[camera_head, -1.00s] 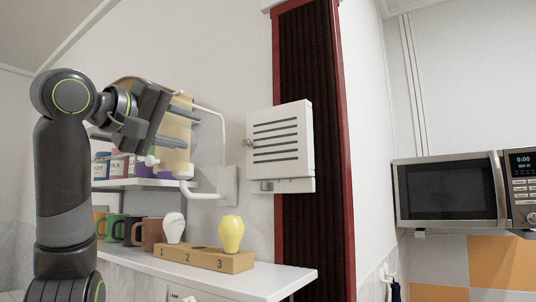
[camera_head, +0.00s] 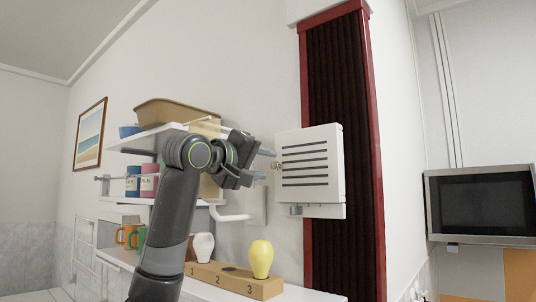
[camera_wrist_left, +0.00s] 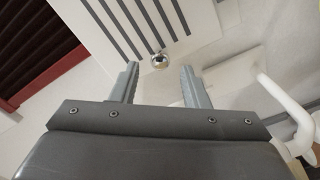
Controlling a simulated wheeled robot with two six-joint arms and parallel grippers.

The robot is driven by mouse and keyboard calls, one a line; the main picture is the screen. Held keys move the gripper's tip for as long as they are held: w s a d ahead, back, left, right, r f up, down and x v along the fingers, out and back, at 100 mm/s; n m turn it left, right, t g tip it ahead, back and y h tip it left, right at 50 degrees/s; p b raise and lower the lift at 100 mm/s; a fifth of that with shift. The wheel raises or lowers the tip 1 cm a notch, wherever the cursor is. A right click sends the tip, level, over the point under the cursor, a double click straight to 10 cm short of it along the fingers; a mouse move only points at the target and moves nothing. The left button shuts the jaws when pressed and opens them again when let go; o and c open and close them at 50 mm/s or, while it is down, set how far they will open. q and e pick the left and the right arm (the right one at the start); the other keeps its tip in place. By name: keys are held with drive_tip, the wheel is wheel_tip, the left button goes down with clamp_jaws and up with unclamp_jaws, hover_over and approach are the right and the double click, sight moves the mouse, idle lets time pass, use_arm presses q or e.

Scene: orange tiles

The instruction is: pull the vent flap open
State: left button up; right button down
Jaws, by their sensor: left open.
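The vent flap (camera_head: 308,165) is a white panel with dark slots, mounted on the wall beside a dark, red-framed strip; it looks shut. It also shows in the left wrist view (camera_wrist_left: 190,14). A small metal knob (camera_head: 277,166) sits at its left edge, and the left wrist view shows it as a shiny round knob (camera_wrist_left: 160,60). My left gripper (camera_head: 267,163) is open and empty, pointing at the knob. In the left wrist view the knob appears between the fingertips (camera_wrist_left: 160,68), at or just beyond them; contact is not visible. My right gripper is not in view.
A white bent pipe (camera_head: 235,217) is on the wall below my left gripper. A wooden block (camera_head: 225,279) with bulbs stands on the counter below. Shelves with a tan basket (camera_head: 175,112) and mugs are at left. A microwave (camera_head: 483,203) is at right.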

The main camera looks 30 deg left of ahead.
use_arm(q)
drive_tip(key=shift+w+d+p, duration=0.1)
drive_tip(key=shift+w+p, duration=0.2)
drive_tip(key=shift+w, duration=1.05)
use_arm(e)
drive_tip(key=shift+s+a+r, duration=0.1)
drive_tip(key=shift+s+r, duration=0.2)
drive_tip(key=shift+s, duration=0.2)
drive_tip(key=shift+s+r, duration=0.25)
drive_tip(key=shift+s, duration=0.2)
use_arm(q)
drive_tip(key=shift+s, duration=0.1)
drive_tip(key=shift+c, duration=0.5)
clamp_jaws()
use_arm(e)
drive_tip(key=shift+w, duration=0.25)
